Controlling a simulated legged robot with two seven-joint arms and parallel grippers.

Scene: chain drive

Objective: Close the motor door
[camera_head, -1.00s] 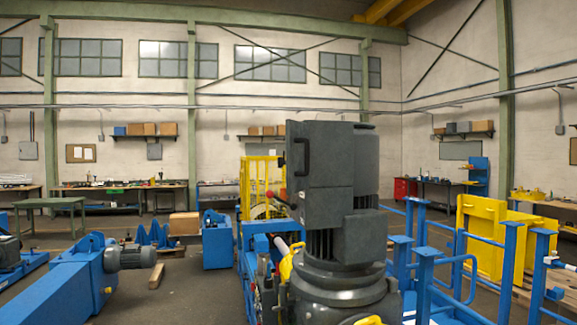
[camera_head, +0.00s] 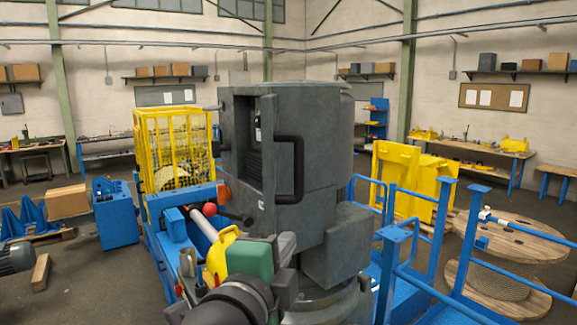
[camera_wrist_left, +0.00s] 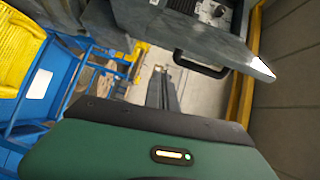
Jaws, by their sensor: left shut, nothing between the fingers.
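The grey motor housing (camera_head: 320,150) stands in the middle of the head view. Its left side is open and shows a dark interior. The motor door (camera_head: 268,185), a grey panel with a black bar handle (camera_head: 298,168), stands open beside that opening. In the left wrist view the handle (camera_wrist_left: 200,67) and small parts inside the housing show near the top. My left gripper (camera_head: 284,242), with a green body, is below the door and handle, shut and empty. Its fingers (camera_wrist_left: 162,85) are together in the wrist view, apart from the handle. My right gripper is out of view.
Blue railings (camera_head: 440,235) and a wooden cable reel (camera_head: 505,245) stand at the right. A yellow cage (camera_head: 170,145) and blue machine with a red-knobbed lever (camera_head: 209,209) stand at the left.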

